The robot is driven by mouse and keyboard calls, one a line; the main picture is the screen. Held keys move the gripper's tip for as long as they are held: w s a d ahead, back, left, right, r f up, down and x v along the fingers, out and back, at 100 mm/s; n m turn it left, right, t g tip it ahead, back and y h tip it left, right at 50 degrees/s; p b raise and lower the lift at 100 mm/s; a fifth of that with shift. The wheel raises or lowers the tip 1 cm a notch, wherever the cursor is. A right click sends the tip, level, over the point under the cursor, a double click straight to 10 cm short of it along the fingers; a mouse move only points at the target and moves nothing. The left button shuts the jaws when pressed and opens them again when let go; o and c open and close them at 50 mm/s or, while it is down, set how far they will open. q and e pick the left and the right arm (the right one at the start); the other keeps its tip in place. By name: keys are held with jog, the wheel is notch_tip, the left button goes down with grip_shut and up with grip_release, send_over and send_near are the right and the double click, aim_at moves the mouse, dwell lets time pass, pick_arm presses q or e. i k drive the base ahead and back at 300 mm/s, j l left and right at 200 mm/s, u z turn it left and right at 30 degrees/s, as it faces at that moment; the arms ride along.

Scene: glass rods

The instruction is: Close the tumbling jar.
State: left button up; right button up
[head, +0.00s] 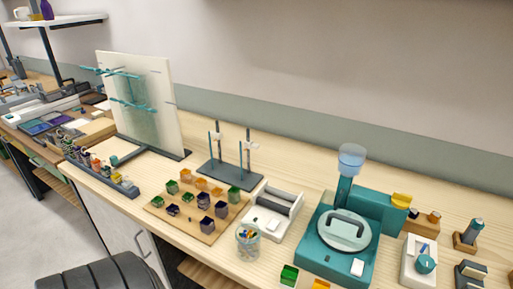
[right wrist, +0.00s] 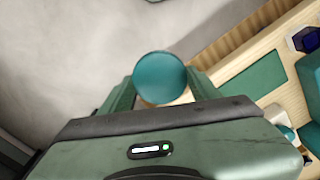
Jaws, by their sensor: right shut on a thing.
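My right gripper (right wrist: 160,92) shows in the right wrist view, its two green fingers shut on a round teal disc (right wrist: 160,76), which looks like a lid or cap. The disc is held clear of any jar I can see, with pale floor or wall behind it. I cannot tell for sure which thing is the tumbling jar. In the head view a clear glass jar (head: 248,242) with small coloured pieces stands open at the front of the bench. Neither gripper shows in the head view.
A teal machine (head: 318,258) with a round, handled plate (head: 340,236) and a blue clear cup (head: 351,158) stands to the right. A wooden board (head: 190,229) of coloured cups, a stand (head: 229,175) and a white device (head: 273,209) are nearby. A dark seat (head: 88,270) stands in front.

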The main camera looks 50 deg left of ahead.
aim_at(248, 233)
jog(key=u, duration=2.2)
jog(key=k+l+u, duration=0.2)
jog(key=k+l, duration=0.6)
jog(key=l, duration=0.2)
